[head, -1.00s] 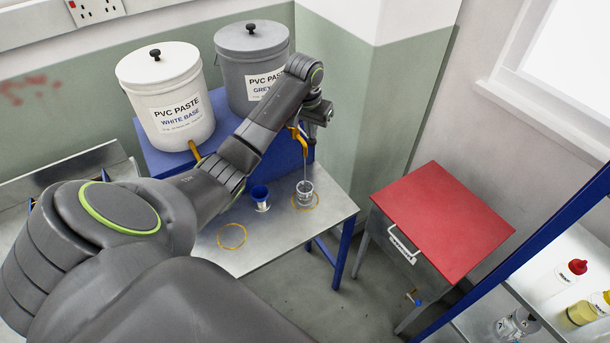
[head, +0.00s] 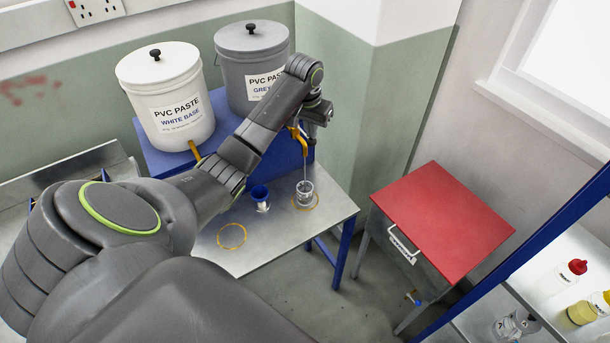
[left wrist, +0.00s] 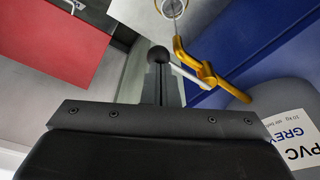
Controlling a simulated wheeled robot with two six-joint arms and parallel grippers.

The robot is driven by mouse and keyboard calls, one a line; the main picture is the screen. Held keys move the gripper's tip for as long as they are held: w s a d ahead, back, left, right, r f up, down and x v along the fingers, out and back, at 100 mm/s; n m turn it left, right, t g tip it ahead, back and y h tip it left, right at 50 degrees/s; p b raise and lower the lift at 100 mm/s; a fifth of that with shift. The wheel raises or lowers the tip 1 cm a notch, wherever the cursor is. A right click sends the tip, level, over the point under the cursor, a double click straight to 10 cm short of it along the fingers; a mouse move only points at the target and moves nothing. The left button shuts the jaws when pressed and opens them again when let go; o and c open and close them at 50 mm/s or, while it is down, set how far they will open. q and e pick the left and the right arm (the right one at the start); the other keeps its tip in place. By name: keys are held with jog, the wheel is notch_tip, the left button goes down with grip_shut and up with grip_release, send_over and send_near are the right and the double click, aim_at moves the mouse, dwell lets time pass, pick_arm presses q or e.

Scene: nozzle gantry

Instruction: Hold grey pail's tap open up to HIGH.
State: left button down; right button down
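The grey pail (head: 251,65) stands on a blue stand, and its yellow tap (head: 298,137) points down at the front. It also shows in the left wrist view (left wrist: 181,52), with a pale lever (left wrist: 188,77) ending in a dark round knob (left wrist: 158,55). My left gripper (head: 322,113) is beside the tap, its fingers close together at the knob; whether they pinch it is hard to see. A thin grey stream falls from the tap into a clear cup (head: 305,188) on a yellow ring. The cup's fill level and HIGH mark are too small to read. My right gripper is out of view.
A white pail (head: 165,95) with its own yellow tap stands to the left. A small blue-topped cup (head: 260,196) is left of the clear cup on the metal table (head: 275,255). An empty yellow ring (head: 232,236) and a red-topped cabinet (head: 445,220) are nearby.

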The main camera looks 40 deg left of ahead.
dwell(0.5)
pick_arm(q)
notch_tip(320, 180, up, 2)
jog(key=shift+r+p, duration=0.1)
jog(key=shift+p, duration=0.6)
jog(key=shift+r, duration=0.85)
jog(key=shift+r, duration=2.5)
jog(key=shift+f, duration=0.1)
